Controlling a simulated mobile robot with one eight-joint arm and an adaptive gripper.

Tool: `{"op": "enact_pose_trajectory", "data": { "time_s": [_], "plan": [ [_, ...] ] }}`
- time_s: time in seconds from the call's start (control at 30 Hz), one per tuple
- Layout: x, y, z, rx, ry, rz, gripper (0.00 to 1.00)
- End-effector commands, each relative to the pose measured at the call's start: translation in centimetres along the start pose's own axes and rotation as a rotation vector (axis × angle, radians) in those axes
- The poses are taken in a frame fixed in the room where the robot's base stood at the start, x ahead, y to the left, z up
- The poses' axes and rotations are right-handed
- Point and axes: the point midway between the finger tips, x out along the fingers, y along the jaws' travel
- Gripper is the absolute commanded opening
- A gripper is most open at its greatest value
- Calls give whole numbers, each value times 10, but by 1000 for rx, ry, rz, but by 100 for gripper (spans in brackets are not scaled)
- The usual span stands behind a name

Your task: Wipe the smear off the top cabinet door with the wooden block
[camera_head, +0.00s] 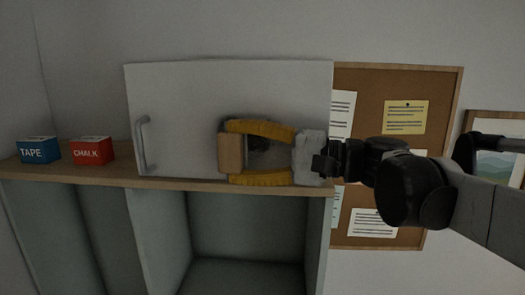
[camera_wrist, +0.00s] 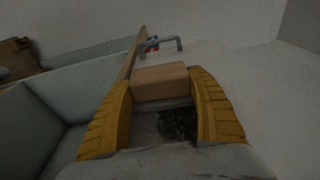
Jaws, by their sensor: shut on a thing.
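The wooden block (camera_head: 231,153) is held between the yellow fingers of my gripper (camera_head: 238,153), in front of the lower right part of the white top cabinet door (camera_head: 190,95). The block also shows in the wrist view (camera_wrist: 160,82), gripped at both ends. A dark smear (camera_head: 258,144) shows on the door between my fingers, to the right of the block in the head view. In the wrist view the smear (camera_wrist: 178,125) lies between the fingers, nearer the palm than the block. My fingers hide its surroundings in part. I cannot tell whether the block touches the door.
A door handle (camera_head: 143,145) stands out at the door's left edge. A blue TAPE box (camera_head: 38,150) and a red CHALK box (camera_head: 91,150) sit on the wooden shelf top (camera_head: 115,172) to the left. Open compartments lie below. A corkboard (camera_head: 375,97) hangs at right.

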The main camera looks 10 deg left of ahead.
Motion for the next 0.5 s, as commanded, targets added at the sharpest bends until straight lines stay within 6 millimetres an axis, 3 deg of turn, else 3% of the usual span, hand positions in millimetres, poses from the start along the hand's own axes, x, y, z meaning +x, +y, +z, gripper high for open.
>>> {"op": "enact_pose_trajectory", "data": {
  "time_s": [0.23,0.5],
  "plan": [
    [-23,0,-6,0,3,0,33],
    [-34,0,-8,0,3,0,33]
  ]
}}
